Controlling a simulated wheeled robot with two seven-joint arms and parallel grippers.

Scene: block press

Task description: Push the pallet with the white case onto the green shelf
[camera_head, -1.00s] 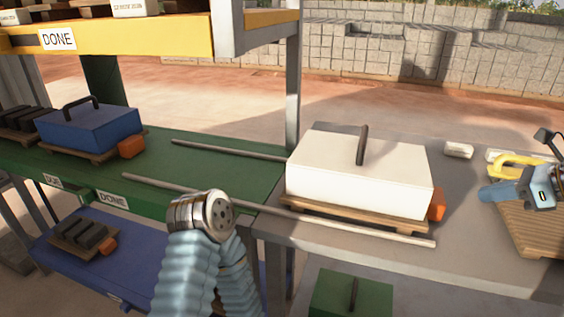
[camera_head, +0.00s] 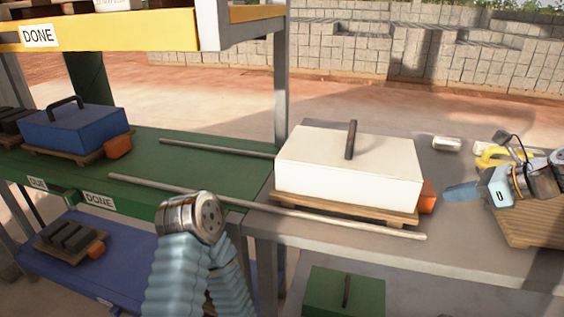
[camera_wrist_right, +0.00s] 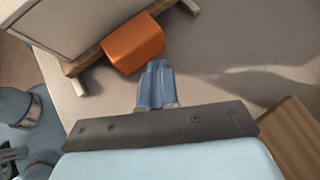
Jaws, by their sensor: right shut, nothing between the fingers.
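The white case (camera_head: 349,167) with a dark upright handle sits on a wooden pallet (camera_head: 345,210) on the grey table. The pallet lies on two thin rails. An orange block (camera_head: 427,197) is on the pallet's right end; it also shows in the right wrist view (camera_wrist_right: 133,43). The green shelf (camera_head: 215,165) joins the table's left side. My right gripper (camera_head: 447,194) is shut and empty, just right of the orange block. In the right wrist view its fingertips (camera_wrist_right: 156,68) point at the block with a small gap. My left gripper is not seen.
A blue case (camera_head: 70,130) on its pallet stands at the green shelf's left. The shelf between it and the white case is clear apart from the rails (camera_head: 215,148). A post (camera_head: 281,85) rises behind.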

